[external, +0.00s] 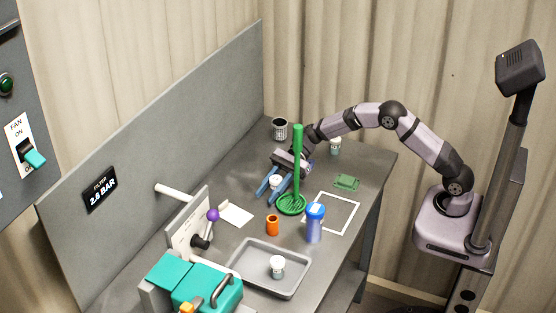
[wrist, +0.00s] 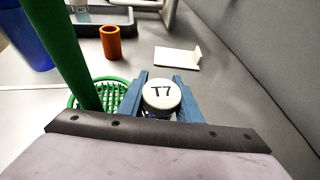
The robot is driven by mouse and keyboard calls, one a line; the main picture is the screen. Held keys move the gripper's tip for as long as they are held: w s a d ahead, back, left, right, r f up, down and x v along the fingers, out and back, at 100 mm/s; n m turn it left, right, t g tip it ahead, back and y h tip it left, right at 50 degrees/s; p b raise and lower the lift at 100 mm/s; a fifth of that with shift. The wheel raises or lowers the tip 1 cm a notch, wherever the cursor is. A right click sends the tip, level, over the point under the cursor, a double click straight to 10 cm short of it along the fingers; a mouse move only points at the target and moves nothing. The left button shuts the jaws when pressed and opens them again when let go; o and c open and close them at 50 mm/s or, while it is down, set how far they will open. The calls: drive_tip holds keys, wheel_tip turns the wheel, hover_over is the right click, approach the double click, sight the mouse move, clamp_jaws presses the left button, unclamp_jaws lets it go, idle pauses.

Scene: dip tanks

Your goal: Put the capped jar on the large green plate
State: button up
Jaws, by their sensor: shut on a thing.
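A jar with a white cap marked T7 (wrist: 161,93) is between the blue fingers of my gripper (wrist: 161,98), which is shut on it. In the external view the white jar (external: 275,181) shows between the fingers of my gripper (external: 273,187), left of a round green mesh dish (external: 291,206). The dish has a tall upright green handle (external: 297,160) and also shows in the wrist view (wrist: 112,90), left of the fingers. A smaller flat green piece (external: 346,183) lies farther right on the table. I cannot tell whether the jar touches the table.
A blue container (external: 314,225) and an orange cup (external: 272,225) stand near the dish. A grey tray (external: 248,262) holds another white-capped jar (external: 278,266). Another jar (external: 335,146) and a dark cup (external: 280,128) stand at the back. A white card (external: 236,214) lies left.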

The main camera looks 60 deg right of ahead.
sight(280, 177)
drive_tip(key=shift+f, duration=0.15)
drive_tip(key=o, duration=1.1)
drive_tip(key=b+v, duration=0.2)
drive_tip(key=v, duration=1)
drive_tip(key=shift+c, duration=1.3)
